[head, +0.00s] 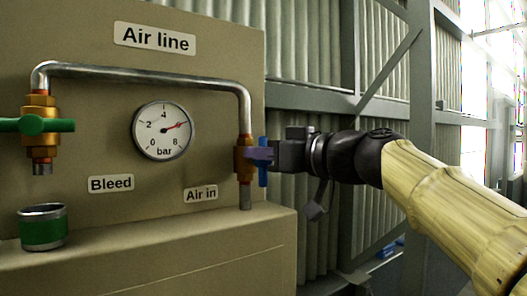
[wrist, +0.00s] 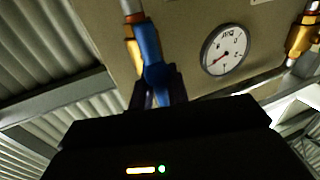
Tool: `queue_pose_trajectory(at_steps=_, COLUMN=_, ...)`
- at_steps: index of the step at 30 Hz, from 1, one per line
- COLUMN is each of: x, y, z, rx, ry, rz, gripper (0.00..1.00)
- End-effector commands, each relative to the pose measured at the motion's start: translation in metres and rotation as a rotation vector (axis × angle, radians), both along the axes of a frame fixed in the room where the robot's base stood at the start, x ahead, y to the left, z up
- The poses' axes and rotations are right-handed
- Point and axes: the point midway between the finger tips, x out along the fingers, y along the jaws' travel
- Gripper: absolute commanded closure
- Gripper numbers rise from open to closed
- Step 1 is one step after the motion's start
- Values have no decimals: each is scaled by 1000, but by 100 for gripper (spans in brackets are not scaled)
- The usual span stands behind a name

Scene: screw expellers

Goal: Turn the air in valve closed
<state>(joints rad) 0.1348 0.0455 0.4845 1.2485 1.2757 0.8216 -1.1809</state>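The air in valve (head: 243,158) is a brass body on the steel pipe's right end, above the "Air in" label (head: 200,194). Its blue handle (head: 263,175) stands upright, roughly in line with the pipe. My gripper (head: 259,154) reaches in from the right at the handle. In the wrist view the blue handle (wrist: 151,62) runs down between the two dark fingers, which lie close against its sides. The fingers look shut on it; the exact contact is partly hidden.
A bleed valve with a green handle (head: 38,125) is on the pipe's left end, above a green cup (head: 43,228) on the ledge. The pressure gauge (head: 163,131) reads about 6 bar. A grey frame and corrugated wall stand behind my arm.

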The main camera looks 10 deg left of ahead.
Motion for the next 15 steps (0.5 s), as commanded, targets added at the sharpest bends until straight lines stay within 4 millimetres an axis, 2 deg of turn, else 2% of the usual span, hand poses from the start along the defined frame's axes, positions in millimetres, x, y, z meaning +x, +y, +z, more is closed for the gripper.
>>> queue_pose_trajectory(at_steps=1, x=0, y=0, z=0, rx=0, ry=0, rz=0, gripper=94)
queue_pose_trajectory(at_steps=2, x=0, y=0, z=0, rx=0, ry=0, rz=0, gripper=99)
queue_pose_trajectory(at_steps=3, x=0, y=0, z=0, rx=0, ry=0, rz=0, gripper=100)
queue_pose_trajectory(at_steps=15, x=0, y=-1, z=-2, rx=22, ry=26, rz=1, gripper=100)
